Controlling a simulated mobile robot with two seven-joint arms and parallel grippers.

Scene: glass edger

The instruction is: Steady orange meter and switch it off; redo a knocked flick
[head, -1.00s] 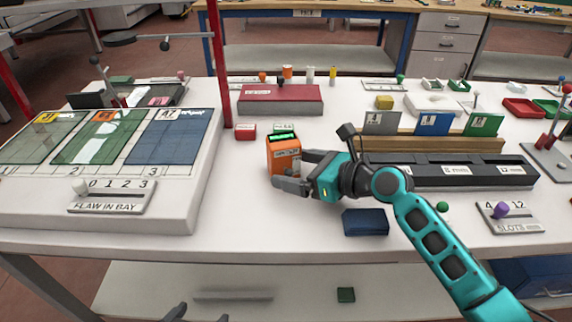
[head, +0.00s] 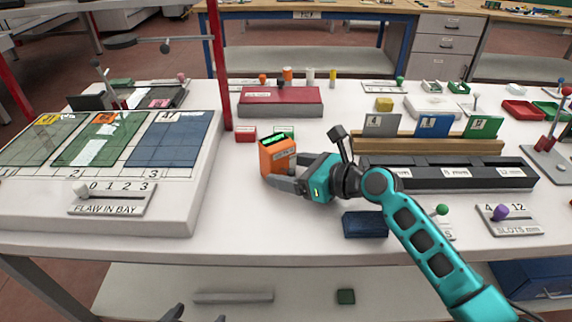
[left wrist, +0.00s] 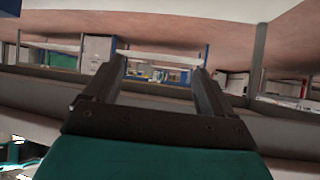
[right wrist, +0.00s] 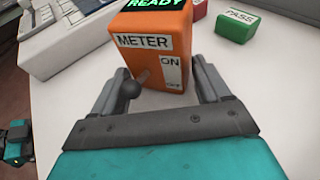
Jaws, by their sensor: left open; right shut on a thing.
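The orange meter (head: 277,157) stands on the white bench, tilted in the head view. In the right wrist view the meter (right wrist: 158,45) shows a green READY display, a METER label and an ON label with smaller lettering below it, partly unreadable. Its dark switch knob (right wrist: 130,89) sits at the lower left of that face, beside my finger; I cannot tell which setting it is in.
A red block (head: 245,133) and a green PASS block (right wrist: 238,24) stand behind the meter. A dark blue block (head: 365,224) lies in front of my right arm. The raised flaw board (head: 150,212) is to the left. Bench between board and meter is clear.

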